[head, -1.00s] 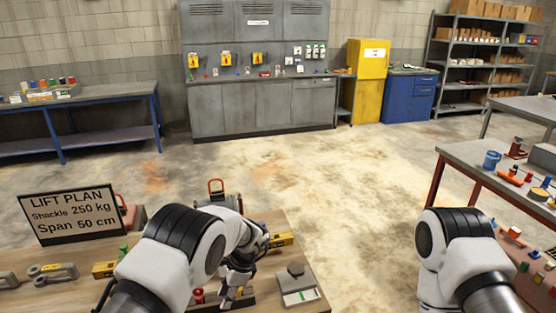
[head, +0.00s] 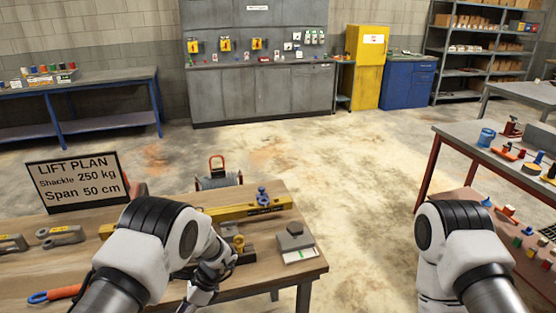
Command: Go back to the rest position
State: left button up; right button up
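My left arm comes in over the wooden table (head: 40,275). My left gripper (head: 203,290) hangs low over the front of the table, partly hidden behind my own arm; whether its fingers are open or shut does not show. My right arm is bent at the right above the floor, and its gripper is out of view. A yellow beam (head: 232,212) lies across the table beyond my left gripper, partly covered by my arm. A blue shackle (head: 262,197) stands at the beam.
The lift plan sign (head: 77,180) reads shackle 250 kg, span 50 cm. Grey shackles (head: 62,235) and an orange-handled tool (head: 55,294) lie at left. A grey block (head: 295,237) sits near the right edge. A parts table (head: 465,155) stands at right; the floor between is clear.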

pick_arm(q)
jog(key=s+a+f+m+t+y+b, duration=0.25)
jog(key=s+a+f+m, duration=0.45)
jog(key=m, duration=0.4)
jog(key=s+a+f+m+t+y+b, duration=0.1)
jog(key=s+a+f+m+b, duration=0.4)
jog(key=a+m, duration=0.5)
jog(key=s+d+f+m+h, duration=0.1)
jog(key=s+d+m+h, duration=0.4)
jog(key=m, duration=1.2)
jog(key=s+d+f+m+h, duration=0.1)
jog(key=s+d+m+h, duration=0.4)
jog(key=s+d+m, duration=0.6)
jog(key=s+m, duration=0.2)
jog(key=m, duration=0.4)
jog(key=shift+d+f+m, duration=0.2)
jog(key=shift+f+m, duration=0.1)
jog(key=shift+m, duration=0.1)
